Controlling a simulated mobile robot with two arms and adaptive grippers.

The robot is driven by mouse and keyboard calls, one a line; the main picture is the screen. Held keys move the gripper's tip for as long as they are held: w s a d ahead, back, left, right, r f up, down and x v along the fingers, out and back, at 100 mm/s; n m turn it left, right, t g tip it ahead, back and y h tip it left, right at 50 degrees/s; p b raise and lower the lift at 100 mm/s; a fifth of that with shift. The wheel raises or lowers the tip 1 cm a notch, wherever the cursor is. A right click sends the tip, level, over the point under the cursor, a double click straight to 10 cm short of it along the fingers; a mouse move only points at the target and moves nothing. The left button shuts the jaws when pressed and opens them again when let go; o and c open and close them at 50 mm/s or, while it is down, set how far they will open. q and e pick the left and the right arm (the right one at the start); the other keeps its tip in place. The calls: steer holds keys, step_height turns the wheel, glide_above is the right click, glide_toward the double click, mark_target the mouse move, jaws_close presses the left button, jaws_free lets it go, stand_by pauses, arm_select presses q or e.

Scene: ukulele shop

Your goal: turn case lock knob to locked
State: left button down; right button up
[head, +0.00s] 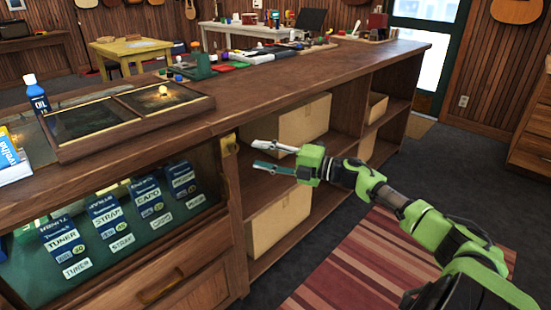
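The case lock (229,145) is a small brass-coloured fitting on the wooden post at the right end of the glass display case (126,213). It is too small to tell which way its knob is turned. My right gripper (254,156) is open and empty, with its two fingers one above the other, pointing left toward the lock. In the picture the fingertips lie a short way to the right of the lock, apart from it. My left gripper is out of view.
The wooden counter top (300,85) runs above the case. Open shelves with cardboard boxes (278,222) lie behind and below my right gripper. A framed tray (128,118) and a blue bottle (37,94) are on the counter. A striped rug (400,262) covers the floor.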

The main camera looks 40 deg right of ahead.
steer(key=shift+v, duration=2)
